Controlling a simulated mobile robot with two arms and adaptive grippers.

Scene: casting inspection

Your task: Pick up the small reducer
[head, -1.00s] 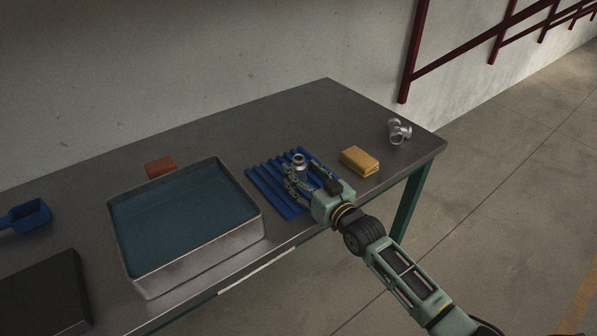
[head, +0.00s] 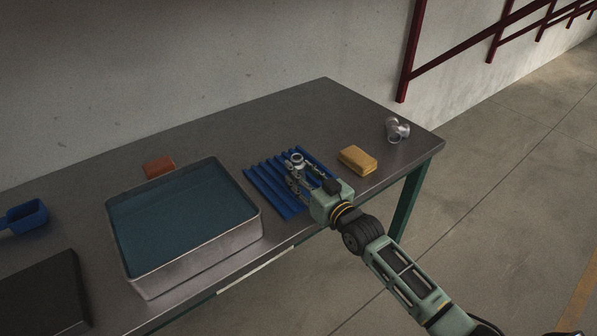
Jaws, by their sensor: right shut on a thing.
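The small reducer (head: 297,158) is a small grey metal fitting with a round open top. It stands upright at the blue ribbed rack (head: 271,190) on the table. My right gripper (head: 299,173) reaches in from the lower right and is shut on the reducer, with its fingers around the sides. The fingers hide the reducer's lower part, so I cannot tell whether it touches the rack. My left gripper is out of view.
A tray of blue-green liquid (head: 259,226) stands left of the rack. A yellow sponge (head: 358,160) and a grey metal pipe fitting (head: 397,130) lie to the right. A reddish-brown block (head: 159,167), a blue scoop (head: 27,217) and a dark flat slab (head: 40,295) are farther left. The table's back middle is clear.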

